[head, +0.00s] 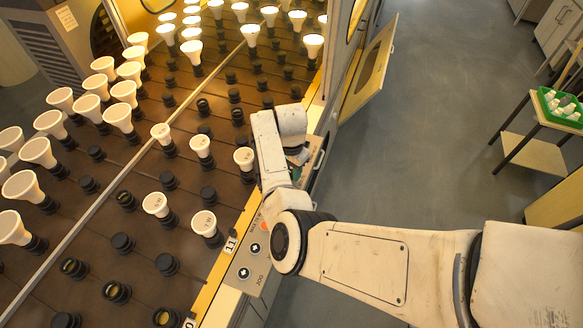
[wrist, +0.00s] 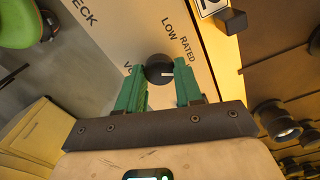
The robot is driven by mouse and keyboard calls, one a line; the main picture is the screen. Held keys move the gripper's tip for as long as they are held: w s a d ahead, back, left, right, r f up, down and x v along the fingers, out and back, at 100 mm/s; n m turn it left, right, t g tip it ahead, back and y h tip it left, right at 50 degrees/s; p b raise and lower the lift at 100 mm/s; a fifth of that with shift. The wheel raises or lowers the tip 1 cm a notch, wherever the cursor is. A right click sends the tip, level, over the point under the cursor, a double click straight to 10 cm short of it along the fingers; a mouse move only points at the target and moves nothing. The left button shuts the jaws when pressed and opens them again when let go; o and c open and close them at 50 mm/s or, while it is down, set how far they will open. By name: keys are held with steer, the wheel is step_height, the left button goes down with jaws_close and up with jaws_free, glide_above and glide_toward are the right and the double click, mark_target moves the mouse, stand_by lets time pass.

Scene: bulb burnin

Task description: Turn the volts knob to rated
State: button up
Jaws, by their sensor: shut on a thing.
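In the head view my arm hides the knob and fingertips.
A rack (head: 230,200) with a yellow edge carries rows of bulbs, some lit, and empty sockets left of my arm. The panel's near end (head: 257,245) has more round controls. An open cabinet door (head: 368,72) stands beyond. Floor at right is clear up to a side table (head: 530,152).

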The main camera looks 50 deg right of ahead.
steer(key=n+p, duration=0.2)
steer(key=n, duration=0.3)
steer(key=shift+n, duration=0.3)
steer(key=shift+w, duration=0.1)
stand_by(0.3)
steer(key=o, duration=1)
steer(key=shift+o, duration=0.2)
step_height(320, 180, up, 11)
steer(key=shift+f, duration=0.1)
